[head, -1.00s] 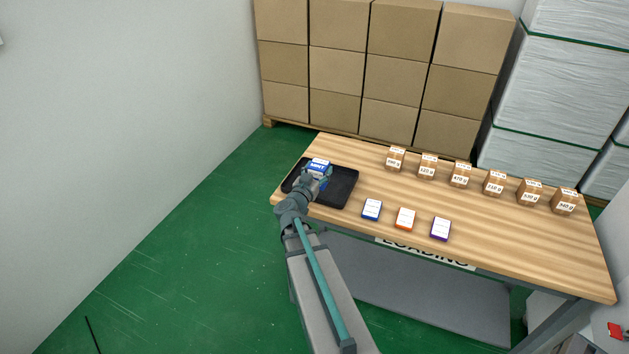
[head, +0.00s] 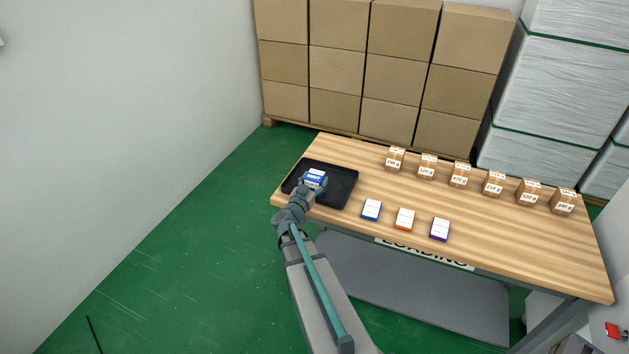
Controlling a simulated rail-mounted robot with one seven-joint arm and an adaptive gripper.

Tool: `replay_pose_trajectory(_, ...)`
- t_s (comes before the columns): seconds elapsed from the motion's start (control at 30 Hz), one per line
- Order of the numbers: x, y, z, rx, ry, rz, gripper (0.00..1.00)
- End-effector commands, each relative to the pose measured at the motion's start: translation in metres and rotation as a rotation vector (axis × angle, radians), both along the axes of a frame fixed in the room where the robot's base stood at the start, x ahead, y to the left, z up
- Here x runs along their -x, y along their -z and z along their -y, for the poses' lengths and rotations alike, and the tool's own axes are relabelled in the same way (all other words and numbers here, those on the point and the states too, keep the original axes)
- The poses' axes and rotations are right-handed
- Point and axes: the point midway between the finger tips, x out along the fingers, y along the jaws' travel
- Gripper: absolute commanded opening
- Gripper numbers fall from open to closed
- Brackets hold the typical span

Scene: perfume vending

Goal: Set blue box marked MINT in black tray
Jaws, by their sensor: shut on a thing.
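The blue box marked MINT (head: 314,177) has a white top and a blue front with white lettering. My gripper (head: 312,185) is shut on it. The box is over the middle of the black tray (head: 346,190), low down; I cannot tell whether its base touches the tray floor. The tray lies at the left end of the wooden table. My gripper and wrist reach in over the tray's near edge and hide part of it and the lower part of the box.
Several small brown boxes with weight labels, such as one (head: 461,174), stand in a row behind. Stacked cartons (head: 390,70) rise beyond the table (head: 520,245).

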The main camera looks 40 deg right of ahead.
Motion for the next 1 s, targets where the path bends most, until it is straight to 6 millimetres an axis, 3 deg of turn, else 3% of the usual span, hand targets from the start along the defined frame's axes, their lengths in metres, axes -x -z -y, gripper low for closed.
replay_pose_trajectory(0.03, 0.000, 0.002, 0.000, 0.000, 0.000, -0.001, 0.23)
replay_pose_trajectory(0.07, 0.000, 0.001, 0.000, 0.000, 0.000, 0.000, 0.67)
replay_pose_trajectory(0.2, 0.000, 0.001, 0.000, 0.000, 0.000, 0.000, 0.87)
replay_pose_trajectory(0.6, 0.001, -0.003, -0.001, 0.000, 0.000, 0.001, 0.87)
replay_pose_trajectory(0.77, 0.010, -0.001, -0.019, 0.000, -0.003, 0.000, 0.87)
replay_pose_trajectory(1.0, 0.032, -0.001, -0.061, 0.000, -0.004, -0.001, 0.87)
